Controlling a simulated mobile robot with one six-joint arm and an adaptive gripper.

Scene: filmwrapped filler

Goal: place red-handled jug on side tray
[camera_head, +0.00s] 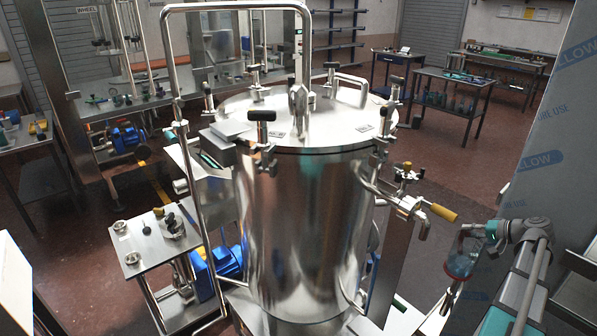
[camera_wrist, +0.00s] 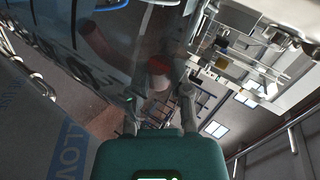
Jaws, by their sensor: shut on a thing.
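My gripper (camera_head: 470,236) is at the right of the steel tank in the head view, at the end of my teal and grey arm. It is shut on the red-handled jug (camera_head: 460,264), a small see-through vessel with a reddish tint, held up beside the tank. In the wrist view the jug's red part (camera_wrist: 158,67) shows just beyond my fingers (camera_wrist: 160,104). The jug's outline is dark and hard to make out there. A small steel side tray (camera_head: 150,250) is at the left of the tank, with several small fittings on it.
The tall steel tank (camera_head: 305,225), with clamps and a bent pipe frame, stands between my gripper and the tray. A valve with a yellow handle (camera_head: 443,212) sticks out near my gripper. A wrapped panel (camera_head: 550,130) is at the right.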

